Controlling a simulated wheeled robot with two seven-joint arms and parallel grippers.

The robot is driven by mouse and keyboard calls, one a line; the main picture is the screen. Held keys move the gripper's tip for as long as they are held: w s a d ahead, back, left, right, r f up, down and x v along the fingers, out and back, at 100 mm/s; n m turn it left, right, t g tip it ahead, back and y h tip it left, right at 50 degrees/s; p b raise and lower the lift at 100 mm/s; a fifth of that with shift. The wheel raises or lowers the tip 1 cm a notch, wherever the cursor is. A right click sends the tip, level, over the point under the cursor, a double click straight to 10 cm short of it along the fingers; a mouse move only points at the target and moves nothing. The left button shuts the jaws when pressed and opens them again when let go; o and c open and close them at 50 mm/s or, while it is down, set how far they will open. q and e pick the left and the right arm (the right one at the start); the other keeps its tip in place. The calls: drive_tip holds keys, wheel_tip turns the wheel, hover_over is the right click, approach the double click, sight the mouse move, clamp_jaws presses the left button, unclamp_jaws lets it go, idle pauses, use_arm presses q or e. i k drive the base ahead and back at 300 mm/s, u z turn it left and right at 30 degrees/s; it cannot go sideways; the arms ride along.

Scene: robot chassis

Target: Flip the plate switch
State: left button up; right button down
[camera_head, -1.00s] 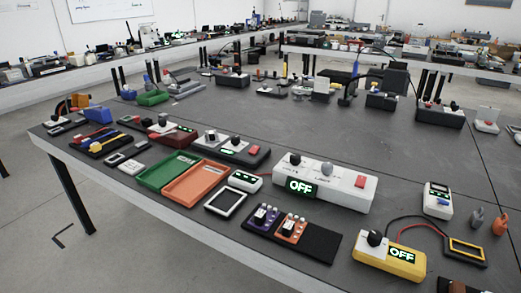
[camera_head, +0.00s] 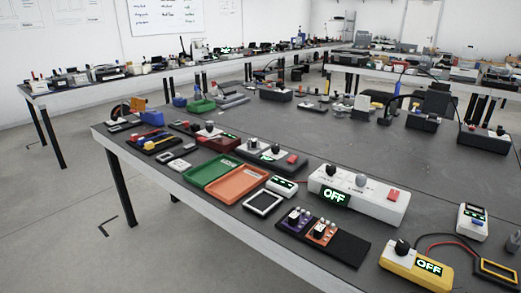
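A white switch box (camera_head: 362,194) stands on the dark table, with two knobs on top, a red switch (camera_head: 393,195) at its right end and a green lit "OFF" display on its front. A yellow and white box (camera_head: 416,265) nearer the front also shows "OFF" and carries a black knob (camera_head: 402,247). A dark box (camera_head: 262,153) further left has a knob and a red switch. I cannot tell which of these is the plate switch. Neither gripper is in view.
The table's front edge (camera_head: 205,208) runs from the left to the bottom right. A green tray (camera_head: 209,170), an orange tray (camera_head: 238,185) and a black mat (camera_head: 345,245) lie near it. Open floor lies at the left.

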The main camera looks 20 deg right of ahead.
sight(293, 158)
drive_tip(key=u, duration=1.3)
drive_tip(key=i, duration=1.4)
drive_tip(key=z, duration=1.9)
